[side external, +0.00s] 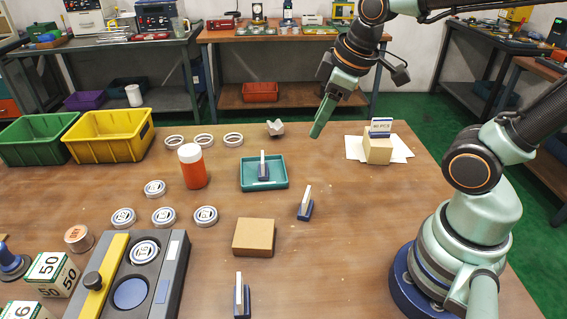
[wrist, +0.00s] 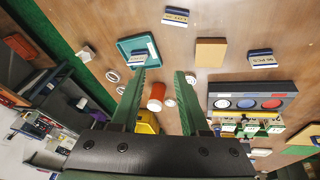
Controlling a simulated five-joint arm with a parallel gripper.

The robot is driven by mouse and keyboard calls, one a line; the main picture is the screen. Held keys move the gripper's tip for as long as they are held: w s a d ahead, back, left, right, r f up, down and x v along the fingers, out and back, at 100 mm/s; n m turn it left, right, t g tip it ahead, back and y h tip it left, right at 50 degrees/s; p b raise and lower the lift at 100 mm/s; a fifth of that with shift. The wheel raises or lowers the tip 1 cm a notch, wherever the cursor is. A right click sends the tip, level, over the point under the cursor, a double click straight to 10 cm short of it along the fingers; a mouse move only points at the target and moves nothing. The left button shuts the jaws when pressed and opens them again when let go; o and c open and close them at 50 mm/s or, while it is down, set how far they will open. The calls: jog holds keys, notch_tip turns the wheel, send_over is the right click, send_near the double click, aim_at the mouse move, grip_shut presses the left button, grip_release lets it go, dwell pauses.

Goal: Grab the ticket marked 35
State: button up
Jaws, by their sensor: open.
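Several small white tickets stand in blue holders; I cannot read a 35 on any of them. One ticket (side external: 263,164) stands in the teal tray (side external: 250,185); it also shows in the wrist view (wrist: 141,55). Another ticket (side external: 306,198) stands on the bare table right of the tray, and a third (side external: 240,294) near the front edge. Two tickets outside the tray show in the wrist view, at the top (wrist: 175,16) and at the right (wrist: 262,60). My gripper (side external: 323,116) hangs above the table, right of the tray, apart from every ticket. Its fingers (wrist: 160,71) are open and empty.
A sign card (side external: 380,126) stands on a wooden block (side external: 377,150) over white paper at the right. A brown box (side external: 254,238), an orange-and-white bottle (side external: 192,168), several rings (side external: 155,188) and a grey fixture (side external: 170,270) stand about. Yellow (side external: 110,137) and green bins (side external: 38,140) are left.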

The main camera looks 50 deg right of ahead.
notch_tip(320, 180, down, 3)
jog(key=w+n+g, duration=0.1)
jog(key=n+g, duration=0.1)
jog(key=n, duration=0.5)
jog(key=n+g, duration=0.2)
jog(key=n, duration=0.9)
send_over(307, 193)
notch_tip(307, 193, down, 6)
notch_tip(307, 193, down, 12)
jog(key=shift+a+r, duration=0.1)
grip_shut()
